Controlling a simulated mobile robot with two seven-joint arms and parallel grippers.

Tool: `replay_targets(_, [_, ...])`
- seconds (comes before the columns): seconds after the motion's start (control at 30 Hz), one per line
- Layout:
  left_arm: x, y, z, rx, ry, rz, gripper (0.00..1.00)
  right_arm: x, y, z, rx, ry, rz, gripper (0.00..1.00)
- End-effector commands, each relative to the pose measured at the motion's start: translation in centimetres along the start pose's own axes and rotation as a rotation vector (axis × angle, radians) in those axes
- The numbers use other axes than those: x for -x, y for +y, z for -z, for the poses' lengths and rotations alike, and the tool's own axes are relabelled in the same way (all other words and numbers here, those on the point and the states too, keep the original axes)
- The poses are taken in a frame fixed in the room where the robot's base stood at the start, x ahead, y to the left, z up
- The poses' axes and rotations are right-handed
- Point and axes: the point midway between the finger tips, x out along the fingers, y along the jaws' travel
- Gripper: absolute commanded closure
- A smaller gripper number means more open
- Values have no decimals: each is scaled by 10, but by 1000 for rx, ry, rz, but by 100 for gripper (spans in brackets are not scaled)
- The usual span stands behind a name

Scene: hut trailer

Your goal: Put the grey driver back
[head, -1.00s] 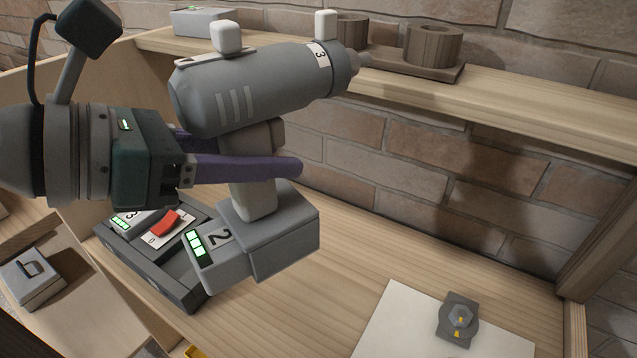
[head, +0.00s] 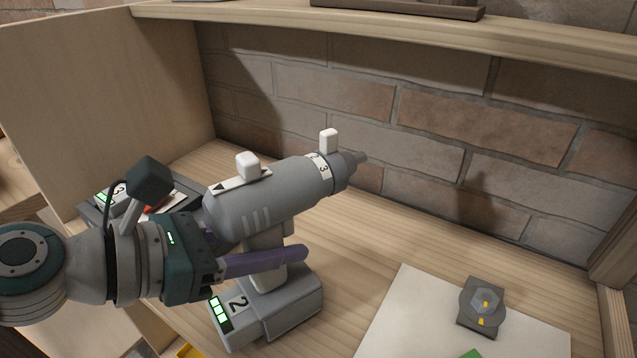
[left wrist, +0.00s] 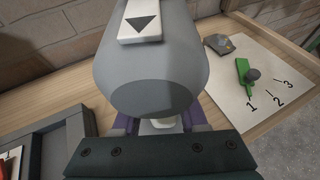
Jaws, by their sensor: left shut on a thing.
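The grey driver (head: 262,207) is upright, with a battery block marked 2 (head: 268,313) at its foot and a nose collar marked 3 pointing right and away. My left gripper (head: 285,257) is shut on its handle, with purple fingers around the grip. In the left wrist view the driver's rounded rear (left wrist: 150,75) fills the middle and hides most of the fingers (left wrist: 160,122). The driver is low over the wooden bench; I cannot tell whether its battery touches the wood. My right gripper is not in view.
A dark tray with a red switch (head: 155,208) stands behind my left arm. A white sheet (head: 405,310) at the right carries a grey plate with a bolt (head: 482,305); a green tool (left wrist: 243,78) lies there too. A shelf (head: 420,28) runs above. Bench between driver and wall is clear.

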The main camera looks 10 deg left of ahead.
Motion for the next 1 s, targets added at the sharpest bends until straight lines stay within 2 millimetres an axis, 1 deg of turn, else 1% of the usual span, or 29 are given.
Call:
replay_targets(0.03, [-3,1,4,1,-7,-3,100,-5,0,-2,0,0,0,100])
replay_targets(0.37, [-3,1,4,-1,-7,-3,100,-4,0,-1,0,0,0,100])
replay_targets(0.5, [-5,1,8,0,-7,-3,100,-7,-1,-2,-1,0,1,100])
replay_targets(0.53, [-4,0,10,0,-1,-1,54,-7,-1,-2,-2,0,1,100])
replay_targets(0.77, [-4,0,10,0,-1,-1,28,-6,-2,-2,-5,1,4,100])
replay_targets(1.0, [-4,0,9,0,0,-1,28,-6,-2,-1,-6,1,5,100])
